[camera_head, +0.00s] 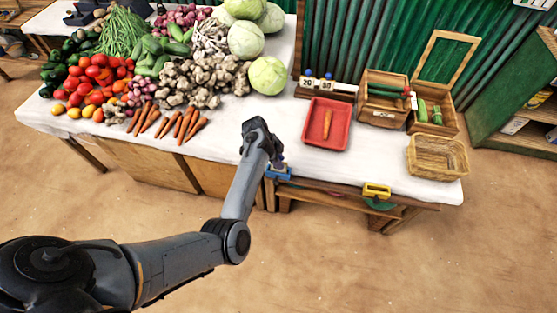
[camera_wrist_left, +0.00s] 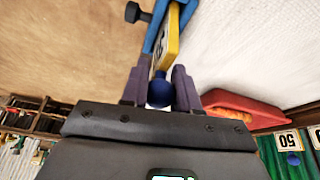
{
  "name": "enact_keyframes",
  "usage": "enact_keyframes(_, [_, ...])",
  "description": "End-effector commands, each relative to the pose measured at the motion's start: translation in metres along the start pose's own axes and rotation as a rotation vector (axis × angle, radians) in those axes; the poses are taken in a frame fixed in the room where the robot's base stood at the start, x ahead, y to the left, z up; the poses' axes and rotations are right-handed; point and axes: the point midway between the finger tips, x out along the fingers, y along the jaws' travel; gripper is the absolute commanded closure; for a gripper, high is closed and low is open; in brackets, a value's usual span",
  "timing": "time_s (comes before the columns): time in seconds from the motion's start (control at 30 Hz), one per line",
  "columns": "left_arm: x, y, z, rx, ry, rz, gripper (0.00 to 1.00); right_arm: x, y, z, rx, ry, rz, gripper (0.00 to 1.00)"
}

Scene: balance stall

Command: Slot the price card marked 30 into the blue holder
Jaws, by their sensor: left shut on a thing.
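The blue holder (camera_head: 279,173) is clamped at the table's front edge; it also shows in the left wrist view (camera_wrist_left: 154,30). My left gripper (camera_head: 276,163) is right at it. In the left wrist view my left gripper (camera_wrist_left: 160,90) is shut on the blue knob (camera_wrist_left: 159,89) of a yellow-edged price card (camera_wrist_left: 173,38). The card is seen nearly edge-on, so its number cannot be read surely. Its far end overlaps the blue holder; I cannot tell whether it sits in the slot. Two other cards, marked 20 (camera_head: 307,84) and apparently 50 (camera_wrist_left: 288,140), stand on a rack at the back.
A yellow holder (camera_head: 377,190) is clamped farther right on the front edge. A red tray (camera_head: 343,141) with a carrot stands behind the blue holder. Wooden crates (camera_head: 384,116) and a wicker basket (camera_head: 420,170) are at the right, vegetables at the left.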

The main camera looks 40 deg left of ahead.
Motion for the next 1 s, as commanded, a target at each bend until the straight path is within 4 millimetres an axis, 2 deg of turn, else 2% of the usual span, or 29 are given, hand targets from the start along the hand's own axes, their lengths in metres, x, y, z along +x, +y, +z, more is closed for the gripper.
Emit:
enact_keyframes(0.37, [-0.0004, 0.0, -0.0002, 0.0, 0.0, 0.0, 0.99, -0.0004, 0.0009, 0.0, -0.004, 0.0, 0.003, 0.57])
enact_keyframes(0.4, [-0.0004, 0.0, -0.0001, 0.0, 0.0, 0.0, 0.64, -0.0004, 0.0011, 0.0001, -0.005, -0.001, 0.004, 0.57])
enact_keyframes(0.5, [-0.0003, 0.0, 0.0, 0.0, 0.0, 0.0, 0.49, -0.0003, 0.0019, 0.0003, -0.008, -0.001, 0.006, 0.57])
enact_keyframes(0.57, [-0.0003, 0.0, 0.0, 0.0, 0.0, 0.0, 0.41, -0.0003, 0.0023, 0.0004, -0.009, -0.001, 0.007, 0.57])
enact_keyframes(0.77, [-0.0003, 0.0001, 0.0001, 0.0, 0.0, 0.0, 0.41, -0.0003, 0.0024, 0.0004, -0.01, -0.001, 0.008, 0.57])
enact_keyframes(0.93, [-0.0002, 0.0001, 0.0002, -0.001, 0.0, 0.001, 0.15, -0.0003, 0.0021, 0.0004, -0.009, -0.001, 0.007, 0.57])
enact_keyframes(1.0, [-0.0002, 0.0001, 0.0001, -0.001, 0.0, 0.0, 0.11, -0.0003, 0.0018, 0.0003, -0.008, -0.001, 0.006, 0.57])
